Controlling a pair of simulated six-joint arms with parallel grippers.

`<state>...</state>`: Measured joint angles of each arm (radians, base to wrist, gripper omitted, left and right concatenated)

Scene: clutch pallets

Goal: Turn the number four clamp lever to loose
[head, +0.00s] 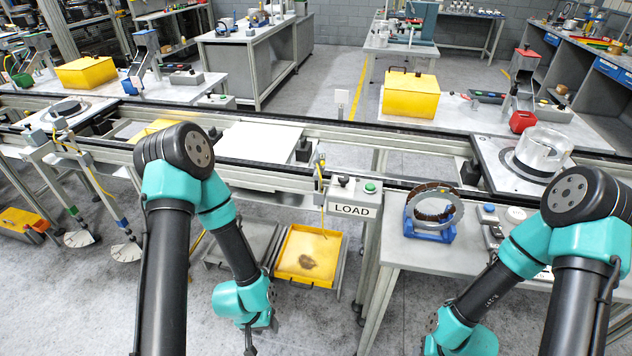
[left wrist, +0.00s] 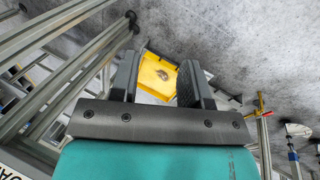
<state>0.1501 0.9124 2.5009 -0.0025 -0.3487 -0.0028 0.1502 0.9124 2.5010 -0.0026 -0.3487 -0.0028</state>
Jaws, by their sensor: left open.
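No clamp lever with a readable number four shows, so I cannot tell which part it is. Two slanted posts hang by the conveyor's left side in the head view, with white fan-shaped plates (head: 80,238) at their feet. One such plate (left wrist: 298,130) also shows at the right of the left wrist view. My left gripper (head: 250,343) hangs low in front of the conveyor, mostly hidden by its wrist. In the left wrist view the left gripper (left wrist: 157,80) is open and empty, with a yellow tray beyond its fingers. My right gripper is out of view below the frame.
The conveyor (head: 270,152) crosses the view. A side table (head: 400,250) holds a ring in a blue stand (head: 432,233). A LOAD button post (head: 352,211) stands between.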

